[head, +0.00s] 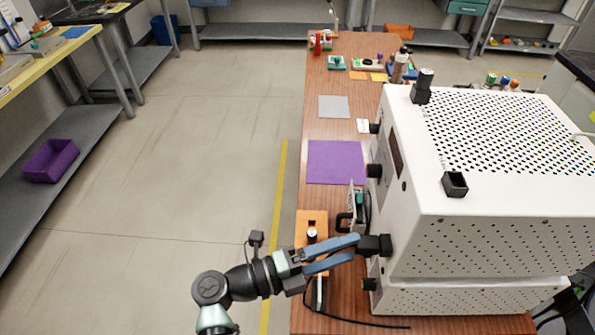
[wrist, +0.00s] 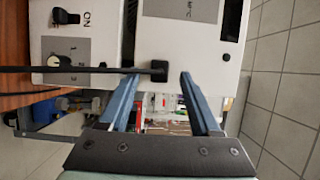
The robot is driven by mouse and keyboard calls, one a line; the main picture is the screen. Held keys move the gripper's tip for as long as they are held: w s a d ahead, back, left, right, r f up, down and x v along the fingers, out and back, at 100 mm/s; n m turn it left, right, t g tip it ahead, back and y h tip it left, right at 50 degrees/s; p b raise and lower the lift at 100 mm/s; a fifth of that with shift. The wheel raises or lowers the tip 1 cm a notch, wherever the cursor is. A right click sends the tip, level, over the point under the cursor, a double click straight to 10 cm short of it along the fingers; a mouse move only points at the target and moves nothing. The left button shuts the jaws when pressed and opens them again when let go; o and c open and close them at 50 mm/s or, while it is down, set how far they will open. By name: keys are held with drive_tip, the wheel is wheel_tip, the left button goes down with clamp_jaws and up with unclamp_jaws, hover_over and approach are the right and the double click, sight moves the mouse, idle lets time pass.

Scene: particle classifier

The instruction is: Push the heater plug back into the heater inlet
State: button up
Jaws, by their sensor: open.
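The white particle classifier (head: 480,245) stands on the right of the wooden bench. A black block (head: 375,245) sticks out from its near left side in the head view; it appears to be the heater plug. In the wrist view the plug (wrist: 158,70) is a small dark square at the white panel, with a black cable running left from it. My gripper (head: 356,248) is open, its two blue fingers pointing at the panel. In the wrist view the fingertips lie on either side of the plug, with visible gaps. The inlet behind the plug is hidden, and I cannot tell how deep the plug sits.
Black knobs (head: 374,170) stick out from the classifier's left side. A purple mat (head: 336,162) and a grey mat (head: 334,106) lie farther back. The floor left of the bench is clear.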

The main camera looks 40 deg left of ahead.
drive_tip(key=b+v, duration=0.1)
drive_tip(key=v, duration=0.8)
drive_tip(key=shift+b, duration=0.3)
drive_tip(key=shift+s, duration=0.15)
